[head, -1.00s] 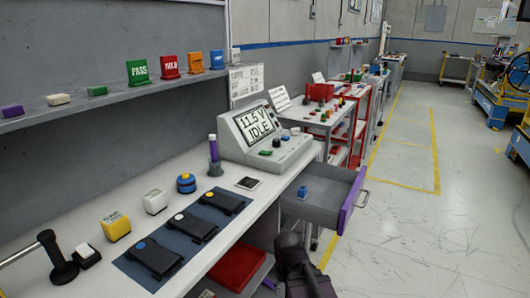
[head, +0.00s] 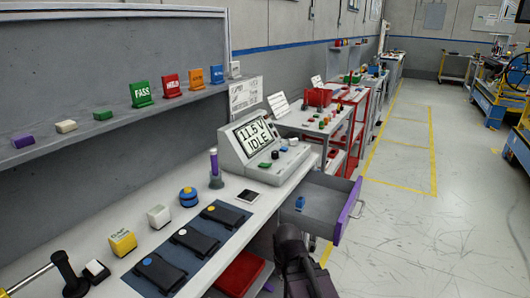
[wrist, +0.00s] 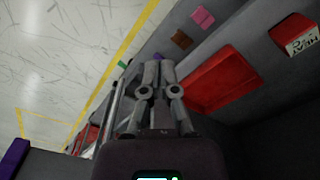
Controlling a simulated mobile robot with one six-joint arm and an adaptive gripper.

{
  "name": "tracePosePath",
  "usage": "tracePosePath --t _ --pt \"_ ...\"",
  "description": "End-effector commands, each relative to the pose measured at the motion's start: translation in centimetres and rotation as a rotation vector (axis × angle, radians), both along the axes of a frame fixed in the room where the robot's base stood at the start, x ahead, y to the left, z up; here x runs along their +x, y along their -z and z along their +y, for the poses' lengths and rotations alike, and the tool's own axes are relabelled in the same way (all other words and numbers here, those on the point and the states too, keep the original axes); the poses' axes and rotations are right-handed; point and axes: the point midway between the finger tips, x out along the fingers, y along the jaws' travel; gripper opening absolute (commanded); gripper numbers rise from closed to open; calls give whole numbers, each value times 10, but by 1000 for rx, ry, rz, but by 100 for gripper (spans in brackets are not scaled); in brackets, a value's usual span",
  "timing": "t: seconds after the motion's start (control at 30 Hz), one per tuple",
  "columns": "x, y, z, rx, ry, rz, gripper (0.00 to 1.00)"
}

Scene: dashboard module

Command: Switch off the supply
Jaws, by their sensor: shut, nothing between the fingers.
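The supply (head: 240,150) is a pale grey console with a sloped face at the far end of the white bench. Its screen (head: 255,133) reads "11.5 V" and "IDLE". A green control (head: 264,165), a black one and smaller ones sit on its lower ledge; their exact kind is too small to tell. My gripper (wrist: 159,72) shows in the wrist view, fingers together and empty, above the floor and lower shelf area. In the head view my dark arm is low at the bench's front, below the open drawer and apart from the supply.
An open drawer (head: 318,203) with a purple front and a blue item juts out right of the supply. Black modules (head: 195,243) lie on a blue mat on the bench. A red tray (wrist: 215,80) is below. Open floor (head: 440,220) lies to the right.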

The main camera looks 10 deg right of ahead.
Motion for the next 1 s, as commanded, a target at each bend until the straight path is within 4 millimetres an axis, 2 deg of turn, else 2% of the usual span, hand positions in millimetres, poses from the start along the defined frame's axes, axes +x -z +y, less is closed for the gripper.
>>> tracePosePath --t 0.03,1.0 --pt "1 -15 0 0 0 -1 0" --pt "13 -147 0 -4 4 -29 0"
